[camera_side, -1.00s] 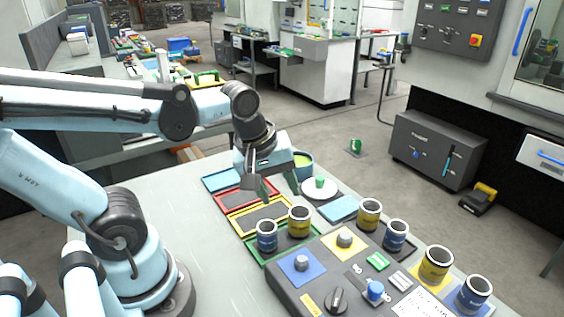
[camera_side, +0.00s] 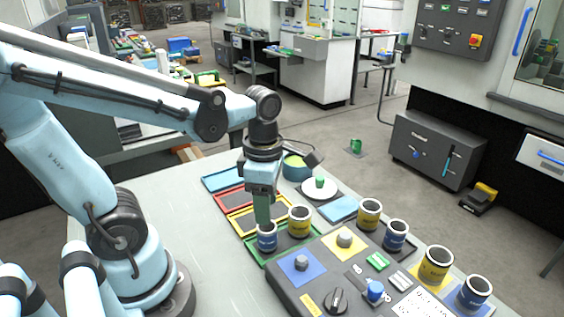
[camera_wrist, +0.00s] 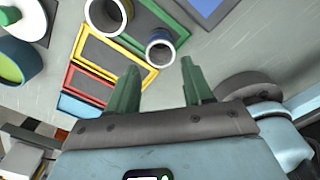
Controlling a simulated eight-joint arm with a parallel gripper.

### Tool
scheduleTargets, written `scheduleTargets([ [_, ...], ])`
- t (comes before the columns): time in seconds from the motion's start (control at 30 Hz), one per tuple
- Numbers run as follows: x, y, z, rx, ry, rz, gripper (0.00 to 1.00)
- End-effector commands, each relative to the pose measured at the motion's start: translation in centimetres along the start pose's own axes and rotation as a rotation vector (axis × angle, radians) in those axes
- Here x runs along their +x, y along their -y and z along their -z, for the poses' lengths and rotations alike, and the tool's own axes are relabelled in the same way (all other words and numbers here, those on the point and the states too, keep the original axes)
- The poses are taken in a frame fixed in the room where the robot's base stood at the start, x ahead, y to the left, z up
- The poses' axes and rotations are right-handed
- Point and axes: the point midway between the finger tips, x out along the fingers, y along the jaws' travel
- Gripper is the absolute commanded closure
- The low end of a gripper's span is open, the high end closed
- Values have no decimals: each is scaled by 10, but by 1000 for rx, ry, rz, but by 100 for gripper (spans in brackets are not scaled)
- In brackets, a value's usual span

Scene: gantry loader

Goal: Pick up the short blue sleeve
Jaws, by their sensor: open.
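Which sleeve is shortest is hard to judge.
A yellow sleeve (camera_side: 299,224) stands close beside the blue one; others (camera_side: 369,216) (camera_side: 436,264) stand farther right. The grey panel (camera_side: 329,270) with knobs lies in front. A white plate (camera_side: 333,193) and a teal bowl (camera_side: 294,173) are behind. The near left table is clear.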

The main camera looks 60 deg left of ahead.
Motion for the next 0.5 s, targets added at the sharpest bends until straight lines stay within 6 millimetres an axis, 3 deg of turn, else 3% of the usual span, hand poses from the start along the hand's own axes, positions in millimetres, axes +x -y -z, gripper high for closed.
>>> scheduleTargets([
  [0.3, 34, 0, -1, 2, 1, -1, 49],
  [0.5, 42, 0, 0, 3, 1, -1, 49],
])
